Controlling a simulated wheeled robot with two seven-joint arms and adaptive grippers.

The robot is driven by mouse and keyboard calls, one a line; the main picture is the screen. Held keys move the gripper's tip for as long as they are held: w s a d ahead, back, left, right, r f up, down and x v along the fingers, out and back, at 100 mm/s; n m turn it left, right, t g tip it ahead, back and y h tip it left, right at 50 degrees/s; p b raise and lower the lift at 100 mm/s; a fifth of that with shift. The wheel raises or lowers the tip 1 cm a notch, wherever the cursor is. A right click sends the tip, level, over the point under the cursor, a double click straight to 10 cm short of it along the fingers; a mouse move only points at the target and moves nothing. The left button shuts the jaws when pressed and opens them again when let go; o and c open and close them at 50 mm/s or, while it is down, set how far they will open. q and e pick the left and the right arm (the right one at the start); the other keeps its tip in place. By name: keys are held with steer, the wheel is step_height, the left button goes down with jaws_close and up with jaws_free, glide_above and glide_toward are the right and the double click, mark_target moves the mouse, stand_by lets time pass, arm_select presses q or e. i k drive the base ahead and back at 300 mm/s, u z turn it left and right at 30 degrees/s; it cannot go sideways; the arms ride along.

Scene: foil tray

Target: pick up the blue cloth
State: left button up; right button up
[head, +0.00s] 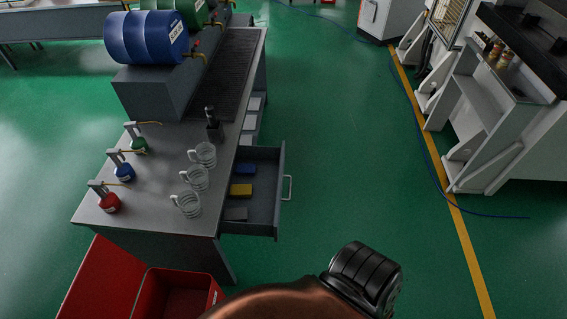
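A small blue folded piece, which looks like the blue cloth (245,169), lies in the open drawer (265,208) on the right side of the grey workbench. It is at the far end of the drawer, partly in shade. A yellow cloth (240,190) lies nearer in the same drawer, and a grey cloth (236,214) lies nearest. The pieces are apart from each other. Neither of my grippers shows in the head view. A copper-coloured and black part of my own body fills the bottom middle of the view.
Green floor right of the drawer is clear. White shelving (480,110) stands far right.

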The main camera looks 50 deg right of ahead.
mark_target(242, 169)
steer(key=z, duration=0.75)
steer(key=k, duration=0.1)
steer(key=z, duration=0.65)
